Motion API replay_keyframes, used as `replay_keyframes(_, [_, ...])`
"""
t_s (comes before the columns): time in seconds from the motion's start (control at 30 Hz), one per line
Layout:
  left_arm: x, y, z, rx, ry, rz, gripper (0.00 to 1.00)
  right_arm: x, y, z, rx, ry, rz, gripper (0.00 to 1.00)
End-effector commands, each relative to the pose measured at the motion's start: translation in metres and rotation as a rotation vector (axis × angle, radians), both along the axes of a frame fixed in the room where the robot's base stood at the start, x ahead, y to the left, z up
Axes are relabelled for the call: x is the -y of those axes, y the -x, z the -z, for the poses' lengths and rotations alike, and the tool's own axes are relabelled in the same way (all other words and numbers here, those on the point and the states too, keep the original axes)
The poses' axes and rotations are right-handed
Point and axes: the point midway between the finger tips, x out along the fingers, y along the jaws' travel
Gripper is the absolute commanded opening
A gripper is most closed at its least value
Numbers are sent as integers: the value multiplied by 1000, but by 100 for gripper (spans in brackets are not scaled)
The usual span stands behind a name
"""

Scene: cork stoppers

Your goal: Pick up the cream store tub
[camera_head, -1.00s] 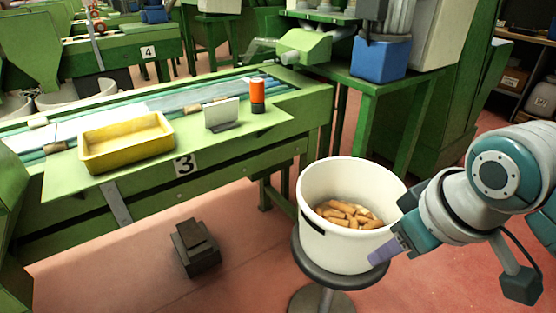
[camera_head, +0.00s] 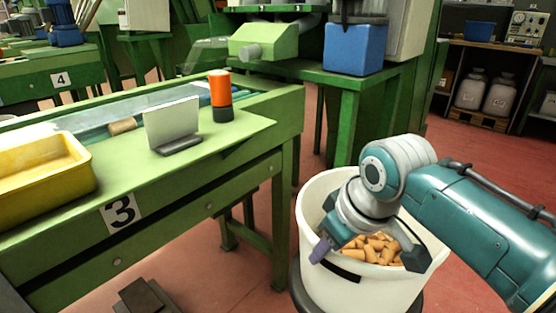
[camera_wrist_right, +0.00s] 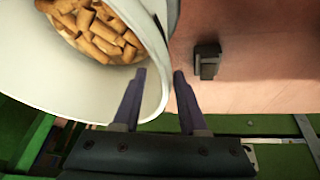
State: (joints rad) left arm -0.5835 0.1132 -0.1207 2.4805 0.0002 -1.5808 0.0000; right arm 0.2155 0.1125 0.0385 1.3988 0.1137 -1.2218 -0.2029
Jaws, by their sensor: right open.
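The cream store tub (camera_head: 345,292) is a round, open white bucket on a dark stool in the head view. Corks (camera_head: 375,248) lie inside it, below the rim. My right arm reaches over the tub from the right. My right gripper (camera_head: 320,250) is open at the tub's left front rim. In the right wrist view the two dark fingers (camera_wrist_right: 159,76) stand either side of the rim of the tub (camera_wrist_right: 60,85), one toward the inside and one outside. They do not appear closed on the wall. My left gripper is not in view.
A green bench marked 3 stands left of the tub, carrying a yellow tray (camera_head: 45,185), a white panel (camera_head: 172,122) and an orange-black cylinder (camera_head: 221,97). A blue bin (camera_head: 354,49) is on a green table behind. A dark pedal block (camera_head: 145,298) lies on the floor.

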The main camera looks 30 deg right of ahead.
Motion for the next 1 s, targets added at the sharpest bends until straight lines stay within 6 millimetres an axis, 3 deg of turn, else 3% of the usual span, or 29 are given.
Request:
replay_keyframes(0.03, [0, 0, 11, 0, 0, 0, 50, -1, -3, 13, 0, -2, 0, 42])
replay_keyframes(0.2, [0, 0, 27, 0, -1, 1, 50, -1, -12, 37, -1, 1, 1, 42])
replay_keyframes(0.53, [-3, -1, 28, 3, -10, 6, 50, -1, -15, 39, 0, 1, 0, 41])
replay_keyframes(0.9, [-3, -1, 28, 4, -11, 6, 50, -1, -15, 39, 0, 1, 0, 0])
replay_keyframes(1.0, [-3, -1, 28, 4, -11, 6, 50, -1, -15, 39, 0, 1, 0, 0])
